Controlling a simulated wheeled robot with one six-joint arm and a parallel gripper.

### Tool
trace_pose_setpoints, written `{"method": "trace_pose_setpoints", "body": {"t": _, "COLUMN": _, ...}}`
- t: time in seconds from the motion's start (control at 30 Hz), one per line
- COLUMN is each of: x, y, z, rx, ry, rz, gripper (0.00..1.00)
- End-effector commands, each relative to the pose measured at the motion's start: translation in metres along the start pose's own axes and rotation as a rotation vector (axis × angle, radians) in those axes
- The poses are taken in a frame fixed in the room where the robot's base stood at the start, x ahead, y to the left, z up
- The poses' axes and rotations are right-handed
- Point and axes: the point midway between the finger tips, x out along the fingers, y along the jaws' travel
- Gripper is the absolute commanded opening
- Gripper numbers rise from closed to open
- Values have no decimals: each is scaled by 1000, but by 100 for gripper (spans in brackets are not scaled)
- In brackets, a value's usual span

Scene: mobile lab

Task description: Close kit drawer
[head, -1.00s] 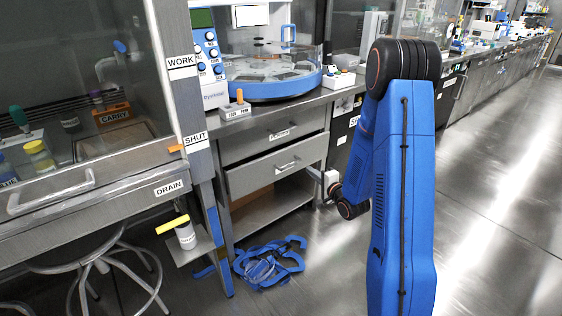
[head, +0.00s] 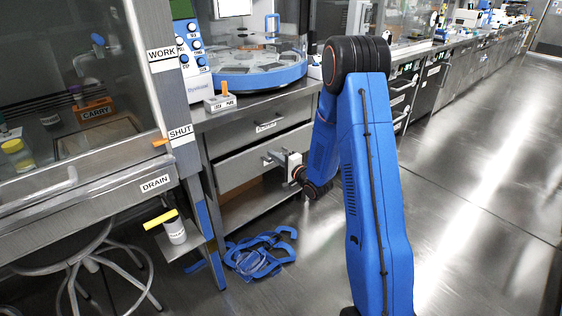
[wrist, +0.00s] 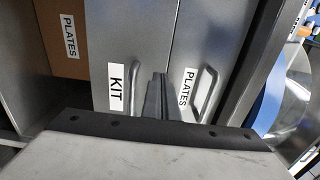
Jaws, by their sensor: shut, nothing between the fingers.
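The kit drawer (head: 236,170) is the lower grey drawer under the bench. In the wrist view its front (wrist: 130,35) bears a KIT label. Its front seems to stand slightly proud of the cabinet, but I cannot tell how far it is open. My gripper (head: 268,158) is shut and empty, close in front of that drawer's face.
The upper PLATES drawer (head: 250,133) sits above, with its handle (wrist: 205,92) beside my fingers. A brown PLATES box (wrist: 66,45) is on the shelf below. The right floor is clear.

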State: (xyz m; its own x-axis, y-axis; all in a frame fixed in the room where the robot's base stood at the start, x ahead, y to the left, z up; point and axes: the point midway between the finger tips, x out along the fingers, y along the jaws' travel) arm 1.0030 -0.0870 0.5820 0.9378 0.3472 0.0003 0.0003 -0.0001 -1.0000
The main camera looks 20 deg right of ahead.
Motion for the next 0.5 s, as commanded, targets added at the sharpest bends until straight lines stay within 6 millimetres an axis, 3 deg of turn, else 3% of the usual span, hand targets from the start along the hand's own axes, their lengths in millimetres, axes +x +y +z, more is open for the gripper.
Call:
{"method": "trace_pose_setpoints", "body": {"t": 0.2, "x": 26, "y": 0, "z": 0, "rx": 0, "ry": 0, "rz": -1, "gripper": 0}}
{"method": "trace_pose_setpoints", "body": {"t": 0.5, "x": 35, "y": 0, "z": 0, "rx": 0, "ry": 1, "rz": 1, "gripper": 0}}
